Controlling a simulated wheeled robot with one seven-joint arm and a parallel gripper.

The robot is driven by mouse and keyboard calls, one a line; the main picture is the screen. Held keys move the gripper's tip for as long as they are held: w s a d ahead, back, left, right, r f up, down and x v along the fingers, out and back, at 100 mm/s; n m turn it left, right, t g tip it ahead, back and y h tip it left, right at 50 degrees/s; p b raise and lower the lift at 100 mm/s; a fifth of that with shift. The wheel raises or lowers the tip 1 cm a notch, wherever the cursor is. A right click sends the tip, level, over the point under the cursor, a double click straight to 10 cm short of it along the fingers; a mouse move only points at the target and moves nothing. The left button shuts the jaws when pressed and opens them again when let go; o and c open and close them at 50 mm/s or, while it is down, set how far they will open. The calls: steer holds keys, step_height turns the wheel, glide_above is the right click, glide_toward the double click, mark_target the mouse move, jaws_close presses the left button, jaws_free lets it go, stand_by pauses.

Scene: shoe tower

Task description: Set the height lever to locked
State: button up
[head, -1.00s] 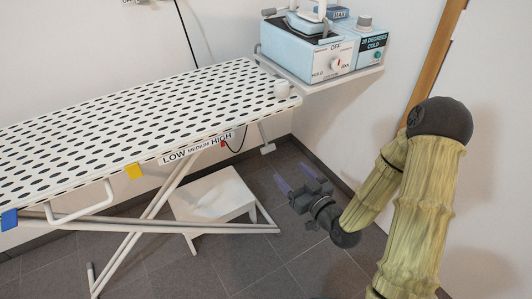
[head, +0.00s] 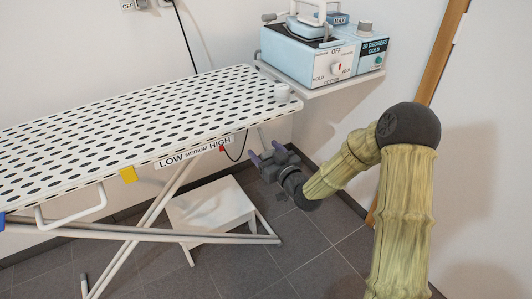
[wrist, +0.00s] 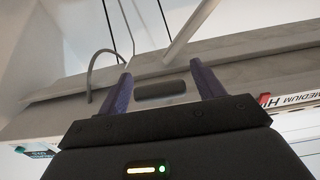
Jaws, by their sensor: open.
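The ironing board (head: 130,135) has a black-dotted white top. Its front edge carries a LOW MEDIUM HIGH scale (head: 195,150), with a red marker (head: 222,148) at HIGH. A white looped bar (head: 75,215) hangs below that edge, near a yellow tag (head: 128,174) and a blue tag (head: 3,221); I cannot tell for sure whether it is the height lever. My gripper (head: 267,153) is open and empty, just right of the scale near the board's right end. In the wrist view, its fingers (wrist: 160,75) point toward a pale beam with a slot (wrist: 162,89).
Crossed white legs (head: 165,200) and a small white stool (head: 212,205) stand under the board. A shelf (head: 315,92) with a blue iron station (head: 310,58) is at the right end. A black cord (head: 185,35) hangs on the wall. The floor at right is clear.

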steer(key=c, duration=1.4)
steer(key=shift+w+r, duration=0.1)
